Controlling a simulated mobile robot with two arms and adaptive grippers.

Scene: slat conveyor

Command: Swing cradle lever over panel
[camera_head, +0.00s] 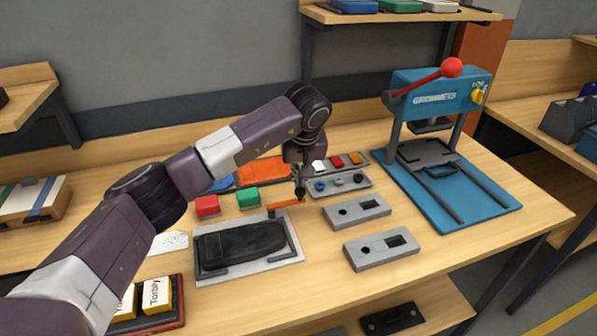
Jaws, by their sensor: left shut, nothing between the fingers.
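A light grey cradle (205,274) lies on the bench, with a black panel (240,243) seated in it. The lever does not lie across the panel's middle. My left gripper (300,193) points down just above the lever's right end, shut with nothing held. I cannot tell whether its tips touch the lever. My right gripper is not in view.
Red (207,206) and green (248,197) blocks stand behind the cradle. Grey fixtures (382,249) lie to its right. A blue press (440,92) with a red-knobbed handle stands at the back right. A tray (160,318) with yellow boxes is front left. The bench's front right is clear.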

